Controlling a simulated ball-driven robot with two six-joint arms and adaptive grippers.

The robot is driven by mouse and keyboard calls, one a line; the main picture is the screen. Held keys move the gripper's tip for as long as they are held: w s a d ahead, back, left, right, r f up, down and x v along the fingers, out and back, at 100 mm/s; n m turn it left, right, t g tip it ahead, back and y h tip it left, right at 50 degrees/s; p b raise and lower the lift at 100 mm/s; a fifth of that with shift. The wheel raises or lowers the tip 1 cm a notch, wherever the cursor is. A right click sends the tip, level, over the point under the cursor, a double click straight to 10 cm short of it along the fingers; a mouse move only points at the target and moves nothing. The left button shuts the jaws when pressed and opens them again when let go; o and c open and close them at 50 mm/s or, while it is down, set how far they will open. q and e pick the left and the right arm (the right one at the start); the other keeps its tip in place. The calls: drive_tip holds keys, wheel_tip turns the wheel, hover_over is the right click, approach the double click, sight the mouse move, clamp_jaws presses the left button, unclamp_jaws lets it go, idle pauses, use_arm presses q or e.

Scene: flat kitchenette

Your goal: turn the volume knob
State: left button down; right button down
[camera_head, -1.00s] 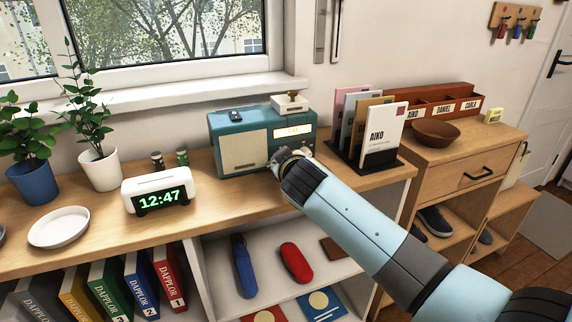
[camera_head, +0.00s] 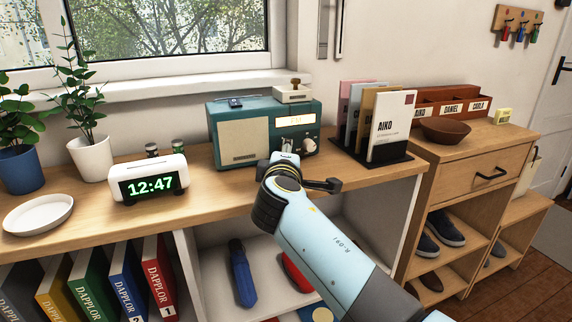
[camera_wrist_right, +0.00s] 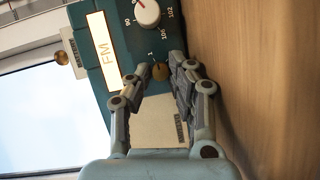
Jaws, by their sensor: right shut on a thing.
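The teal radio (camera_head: 262,130) stands on the wooden top with a cream speaker front and a lit display (camera_head: 297,120). In the right wrist view it appears turned on its side, with the "FM" display (camera_wrist_right: 103,52) at left. In the head view the right gripper (camera_head: 285,158) is at the radio's front and hides the brass knob. My left gripper is not in view.
A white clock (camera_head: 148,180) stands left of the radio. A card holder (camera_head: 372,152) stands close on its right. Shelves with books and cases lie below the wooden top's front edge.

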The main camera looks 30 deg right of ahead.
drive_tip(key=shift+f+n+h+b, duration=0.15)
drive_tip(key=shift+n+h+b, duration=0.15)
drive_tip(key=shift+n+b, duration=0.4)
drive_tip(key=c, duration=1.2)
unclamp_jaws()
